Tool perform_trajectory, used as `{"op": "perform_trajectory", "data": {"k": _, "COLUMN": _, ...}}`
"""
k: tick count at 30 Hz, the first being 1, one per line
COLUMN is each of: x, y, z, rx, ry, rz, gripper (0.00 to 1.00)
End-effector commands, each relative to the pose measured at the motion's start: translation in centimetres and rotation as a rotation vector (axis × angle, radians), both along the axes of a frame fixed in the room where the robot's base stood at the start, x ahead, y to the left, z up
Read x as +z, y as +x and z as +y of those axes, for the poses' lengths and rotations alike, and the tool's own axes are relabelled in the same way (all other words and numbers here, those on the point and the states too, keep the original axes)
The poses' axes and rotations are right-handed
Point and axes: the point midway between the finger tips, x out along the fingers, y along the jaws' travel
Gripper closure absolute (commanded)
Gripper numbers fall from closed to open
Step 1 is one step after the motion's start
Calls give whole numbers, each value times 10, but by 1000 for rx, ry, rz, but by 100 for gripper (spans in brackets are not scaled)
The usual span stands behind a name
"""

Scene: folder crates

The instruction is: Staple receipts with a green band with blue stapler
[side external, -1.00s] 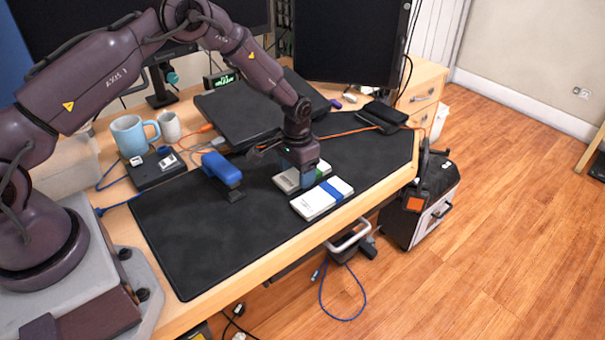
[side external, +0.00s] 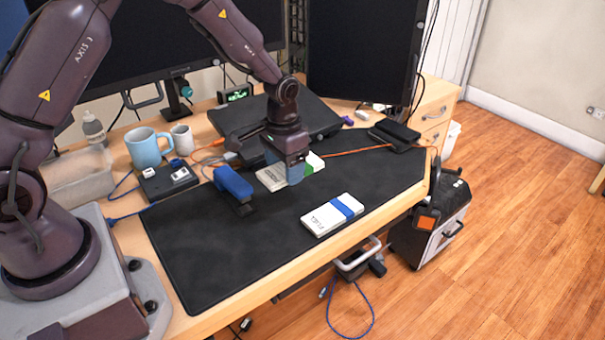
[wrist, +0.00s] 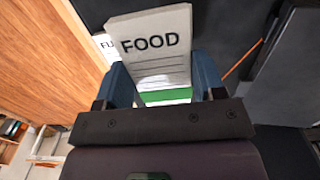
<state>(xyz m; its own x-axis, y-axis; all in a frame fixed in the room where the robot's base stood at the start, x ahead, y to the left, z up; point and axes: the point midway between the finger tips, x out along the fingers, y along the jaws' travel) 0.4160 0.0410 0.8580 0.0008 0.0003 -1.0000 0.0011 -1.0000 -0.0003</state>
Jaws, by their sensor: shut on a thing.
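The receipts with a green band (side external: 312,164) are a white bundle, marked FOOD in the wrist view (wrist: 152,62). My gripper (side external: 294,179) is shut on this bundle, with one blue finger on each side across its middle. The bundle appears raised above the black mat; the exact height is hard to tell. Its green band (wrist: 166,96) shows between the fingers in the wrist view. The blue stapler (side external: 233,183) stands on the mat just left of the bundle, apart from it.
A white bundle with a blue band (side external: 318,220), marked FUEL, lies on the mat (side external: 230,255) in front and to the right. A closed laptop (side external: 238,119) lies behind. Mugs (side external: 146,147) and a black box (side external: 160,188) stand left. The mat's front left is clear.

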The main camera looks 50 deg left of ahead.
Motion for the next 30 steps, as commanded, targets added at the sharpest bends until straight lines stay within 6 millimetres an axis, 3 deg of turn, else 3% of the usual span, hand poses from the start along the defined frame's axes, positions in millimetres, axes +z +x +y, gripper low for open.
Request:
{"op": "perform_trajectory", "data": {"k": 6, "x": 20, "y": -45, "z": -4, "rx": 2, "ry": 0, "rz": -2, "gripper": 62}}
{"op": "perform_trajectory", "data": {"k": 12, "x": 28, "y": -67, "z": -9, "rx": -4, "ry": 0, "rz": 0, "gripper": 62}}
{"op": "perform_trajectory", "data": {"k": 18, "x": 8, "y": -78, "z": -32, "rx": -87, "ry": -1, "rz": 6, "gripper": 62}}
{"op": "perform_trajectory", "data": {"k": 24, "x": -32, "y": -79, "z": -64, "rx": -537, "ry": -2, "rz": 6, "gripper": 62}}
{"op": "perform_trajectory", "data": {"k": 30, "x": -58, "y": -76, "z": -84, "rx": -1060, "ry": -1, "rz": 2, "gripper": 62}}
